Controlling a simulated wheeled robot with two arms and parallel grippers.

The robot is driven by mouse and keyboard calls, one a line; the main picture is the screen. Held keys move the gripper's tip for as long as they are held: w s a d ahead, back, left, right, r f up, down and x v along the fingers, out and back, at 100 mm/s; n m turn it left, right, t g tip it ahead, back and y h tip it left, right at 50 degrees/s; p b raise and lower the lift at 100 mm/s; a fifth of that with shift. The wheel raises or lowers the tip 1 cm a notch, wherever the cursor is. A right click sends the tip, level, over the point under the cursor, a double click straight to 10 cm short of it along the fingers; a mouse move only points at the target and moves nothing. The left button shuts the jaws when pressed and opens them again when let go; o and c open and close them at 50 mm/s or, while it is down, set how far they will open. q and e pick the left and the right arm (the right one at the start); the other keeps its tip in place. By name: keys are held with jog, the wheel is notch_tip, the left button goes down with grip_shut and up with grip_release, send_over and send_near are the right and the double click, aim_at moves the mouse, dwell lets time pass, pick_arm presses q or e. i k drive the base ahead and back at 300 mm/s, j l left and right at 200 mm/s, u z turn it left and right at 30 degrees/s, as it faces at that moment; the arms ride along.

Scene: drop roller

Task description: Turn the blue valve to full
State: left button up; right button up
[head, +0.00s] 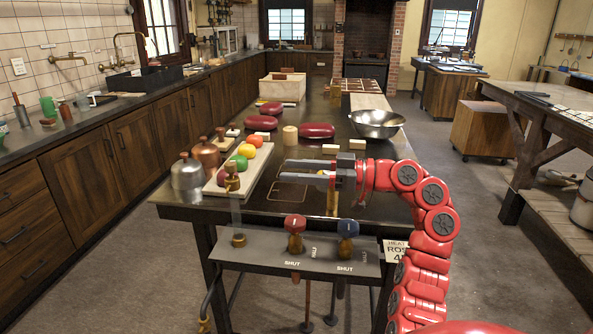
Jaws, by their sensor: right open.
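The blue valve (348,228) stands on the sloping grey panel (265,260) at the front edge of the dark table. My left gripper is out of view.
A board (240,172) with coloured round items and metal canisters stands at the left of the table. A metal bowl (377,123) and dark red oval pieces (316,130) lie farther back. A partly hidden sign (396,250) hangs right of the panel, next to my right arm.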

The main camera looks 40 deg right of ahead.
aim_at(347, 229)
jog(key=k+j, duration=0.8)
jog(key=j, duration=0.15)
